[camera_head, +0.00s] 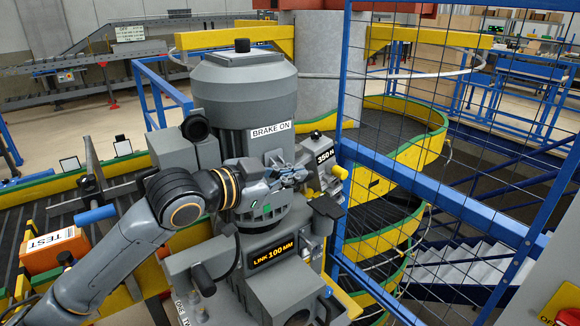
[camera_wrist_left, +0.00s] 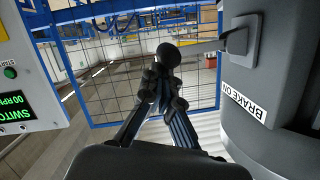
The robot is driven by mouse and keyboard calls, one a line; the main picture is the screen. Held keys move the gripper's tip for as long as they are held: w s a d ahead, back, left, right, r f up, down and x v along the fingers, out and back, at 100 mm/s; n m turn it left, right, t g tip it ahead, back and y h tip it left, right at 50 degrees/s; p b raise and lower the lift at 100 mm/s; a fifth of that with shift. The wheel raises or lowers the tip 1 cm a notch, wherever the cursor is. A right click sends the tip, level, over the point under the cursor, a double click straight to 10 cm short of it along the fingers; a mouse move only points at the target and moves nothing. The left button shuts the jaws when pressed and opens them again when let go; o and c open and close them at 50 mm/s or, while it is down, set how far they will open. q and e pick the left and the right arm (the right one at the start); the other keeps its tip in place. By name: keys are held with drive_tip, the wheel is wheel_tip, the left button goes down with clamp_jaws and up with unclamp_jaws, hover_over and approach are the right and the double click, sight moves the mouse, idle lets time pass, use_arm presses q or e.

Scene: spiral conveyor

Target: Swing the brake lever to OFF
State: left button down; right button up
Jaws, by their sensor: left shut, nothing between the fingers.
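The grey brake motor (camera_head: 246,95) stands upright at the centre of the head view with a white BRAKE ON label (camera_head: 271,130). My left gripper (camera_head: 300,174) is in front of the motor's right side, below that label, shut and empty. In the left wrist view a lever rod (camera_wrist_left: 205,47) with a round black knob (camera_wrist_left: 168,54) extends left from a grey bracket (camera_wrist_left: 238,42) on the motor. My left fingertips (camera_wrist_left: 160,82) are together just below the knob in that picture; I cannot tell whether they touch it. The lever is not clearly visible in the head view.
A 350 N display (camera_head: 325,157) and a yellow knob (camera_head: 340,172) are close to the right of my left gripper. A LINK 100 MM display (camera_head: 272,253) is below. Blue mesh fencing (camera_head: 440,195) stands at right. An orange TEST box (camera_head: 55,250) is at left.

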use_arm(q)
drive_tip(key=shift+f+m+t+b, duration=0.5)
drive_tip(key=shift+f+m+b, duration=0.2)
drive_tip(key=shift+f+m, duration=0.8)
drive_tip(key=shift+f+m+t+b, duration=0.5)
drive_tip(key=shift+f+m+b, duration=0.15)
drive_tip(key=shift+f+m, duration=0.85)
